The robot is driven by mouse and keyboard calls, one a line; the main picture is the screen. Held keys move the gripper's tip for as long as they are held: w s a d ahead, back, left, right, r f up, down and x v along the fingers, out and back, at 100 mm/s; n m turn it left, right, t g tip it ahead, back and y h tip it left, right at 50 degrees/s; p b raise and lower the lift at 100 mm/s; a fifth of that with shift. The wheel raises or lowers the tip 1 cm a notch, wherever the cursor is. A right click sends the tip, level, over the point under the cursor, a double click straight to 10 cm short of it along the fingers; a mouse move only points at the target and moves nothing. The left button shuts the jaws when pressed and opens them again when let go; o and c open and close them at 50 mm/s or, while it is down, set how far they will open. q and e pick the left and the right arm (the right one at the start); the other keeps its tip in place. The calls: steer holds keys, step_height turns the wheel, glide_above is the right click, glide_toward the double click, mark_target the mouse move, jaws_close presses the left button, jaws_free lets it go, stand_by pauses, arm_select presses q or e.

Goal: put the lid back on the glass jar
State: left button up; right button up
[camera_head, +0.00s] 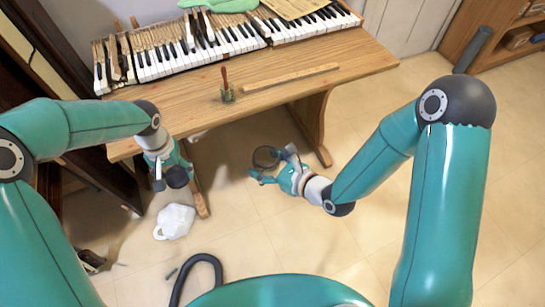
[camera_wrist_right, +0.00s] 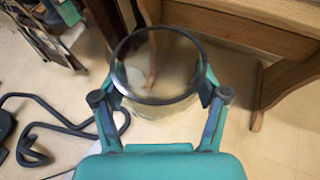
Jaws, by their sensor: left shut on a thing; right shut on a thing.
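My right gripper (camera_head: 266,170) is shut on the glass jar (camera_head: 266,158), out over the floor in front of the table. The right wrist view shows the clear jar (camera_wrist_right: 157,103) between the two fingers (camera_wrist_right: 160,98), its dark round rim towards the camera. No lid sits on this rim. My left gripper (camera_head: 170,180) hangs below the table's front edge at the left, apart from the jar. It is shut on a small dark thing (camera_head: 179,177), which may be the lid; the gripper partly hides it and its shape is unclear.
The space between my grippers is clear.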

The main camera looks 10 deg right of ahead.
arm_select(q)
steer(key=shift+s+a, duration=0.2)
steer(key=shift+s, duration=0.25)
steer(key=shift+a+r, duration=0.25)
steer(key=shift+r, duration=0.4)
steer(key=d+r, duration=0.1)
steer(key=w+d+r, duration=0.1)
steer(key=shift+w+d+r, duration=0.1)
steer(key=shift+r, duration=0.25)
steer(key=d+r+m, duration=0.1)
steer(key=d+r, duration=0.2)
steer(key=d, duration=0.4)
steer(key=s+d+r+m, duration=0.1)
steer(key=d+r, duration=0.3)
steer(key=d, duration=0.4)
steer(key=d+r+m, duration=0.1)
steer(key=d+r, duration=0.3)
steer(key=d, duration=0.4)
steer(key=shift+s+m, duration=0.3)
steer(key=shift+a, duration=0.1)
